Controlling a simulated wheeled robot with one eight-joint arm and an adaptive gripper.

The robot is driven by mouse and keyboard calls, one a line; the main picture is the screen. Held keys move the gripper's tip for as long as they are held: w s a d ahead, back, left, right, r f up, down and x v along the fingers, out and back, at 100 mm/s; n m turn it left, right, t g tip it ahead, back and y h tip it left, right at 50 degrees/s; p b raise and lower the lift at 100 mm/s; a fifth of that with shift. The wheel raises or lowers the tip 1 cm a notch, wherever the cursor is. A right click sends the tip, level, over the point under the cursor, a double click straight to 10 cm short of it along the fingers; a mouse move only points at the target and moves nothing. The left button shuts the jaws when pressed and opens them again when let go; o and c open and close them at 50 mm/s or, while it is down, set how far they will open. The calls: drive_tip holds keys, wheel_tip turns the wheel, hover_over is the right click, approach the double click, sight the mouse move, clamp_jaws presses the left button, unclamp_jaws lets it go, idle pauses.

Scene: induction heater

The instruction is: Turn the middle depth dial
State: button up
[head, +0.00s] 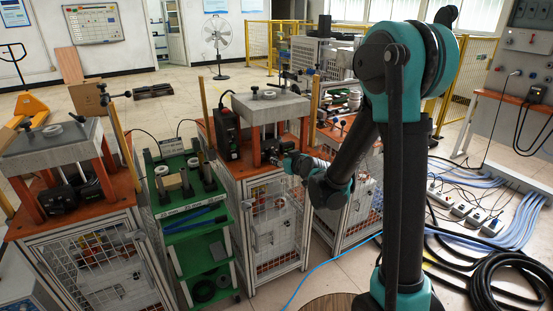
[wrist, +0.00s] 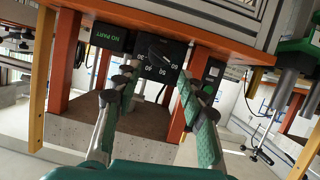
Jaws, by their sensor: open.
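In the wrist view a dark dial (wrist: 165,55) with white numbers around it sits on a black box under the orange frame. I take it for the middle depth dial; in the head view its face cannot be made out. My gripper (wrist: 159,74) is open, with one finger on each side of the dial's face and nothing visible between them. Whether the fingertips touch the dial cannot be told. In the head view my gripper (head: 287,164) reaches from the right to the front of the middle station (head: 240,165), close to its small black unit.
Orange posts (wrist: 192,100) stand close beside the fingers. A green-labelled black box (wrist: 108,37) is left of the dial. In the head view a green shelf cart (head: 190,213) and another station (head: 75,220) stand left. Black cables (head: 490,265) lie on the floor at right.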

drive_tip(key=shift+v, duration=2.4)
